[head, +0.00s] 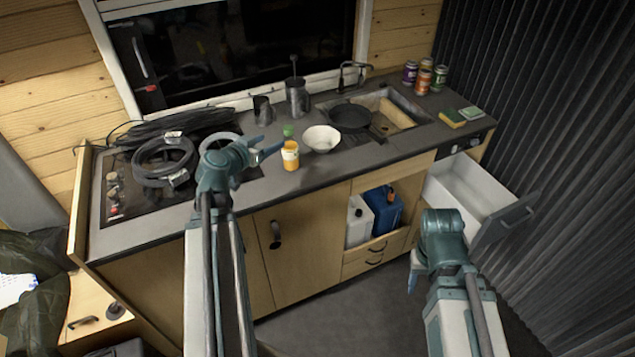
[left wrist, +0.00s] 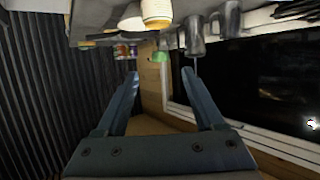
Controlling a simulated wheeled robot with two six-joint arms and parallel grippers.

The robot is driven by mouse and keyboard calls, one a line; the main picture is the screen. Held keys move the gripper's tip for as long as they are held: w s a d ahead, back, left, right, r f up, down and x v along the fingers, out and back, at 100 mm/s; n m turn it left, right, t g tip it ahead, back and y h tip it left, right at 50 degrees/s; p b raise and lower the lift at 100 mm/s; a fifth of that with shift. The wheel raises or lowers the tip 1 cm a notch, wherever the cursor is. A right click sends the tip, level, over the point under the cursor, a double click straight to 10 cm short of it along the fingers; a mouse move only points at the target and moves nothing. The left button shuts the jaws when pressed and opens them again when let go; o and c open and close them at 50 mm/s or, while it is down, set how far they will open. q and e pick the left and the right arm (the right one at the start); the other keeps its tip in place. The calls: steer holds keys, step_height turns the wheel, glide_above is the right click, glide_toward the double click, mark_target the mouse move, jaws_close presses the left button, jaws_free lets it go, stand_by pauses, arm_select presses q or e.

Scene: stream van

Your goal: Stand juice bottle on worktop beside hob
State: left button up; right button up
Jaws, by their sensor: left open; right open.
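The juice bottle (head: 290,157), with an orange body, pale band and green cap, stands upright on the dark worktop (head: 330,175), right of the hob (head: 125,190) and near the front edge. My left gripper (head: 268,147) is open and empty, just left of the bottle with its fingers towards it. In the upside-down left wrist view, the bottle (left wrist: 157,10) is at the top, its green cap beyond the open fingers (left wrist: 160,75), with nothing between them. My right gripper (head: 414,272) is low in front of the cabinet, mostly hidden behind its own wrist.
A white bowl (head: 321,139) stands close right of the bottle. A dark mug (head: 262,110) and a tall grey container (head: 297,97) stand behind. Coiled hose (head: 165,160) lies on the hob. A dark pan (head: 350,116) is by the sink. An open drawer (head: 465,190) juts out at right.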

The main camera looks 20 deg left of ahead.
arm_select(q)
steer(key=s+d+f+m+g+h, duration=0.15)
steer(key=d+f+g, duration=0.3)
steer(key=d, duration=0.85)
steer(key=d+f+m+g+h, duration=0.25)
steer(key=d+f, duration=0.25)
steer(key=d, duration=0.7)
steer(key=s+d+f+g+y, duration=0.2)
steer(key=s+d+g+y, duration=0.1)
steer(key=s+d, duration=0.3)
steer(key=s+d+f+g+y, duration=0.2)
steer(key=s+d+g, duration=0.2)
steer(key=s+d, duration=0.2)
steer(key=s, duration=0.2)
steer(key=shift+s+d+f+n+y, duration=0.2)
steer(key=shift+s+f+n+y, duration=0.1)
steer(key=shift+s+f+y, duration=0.1)
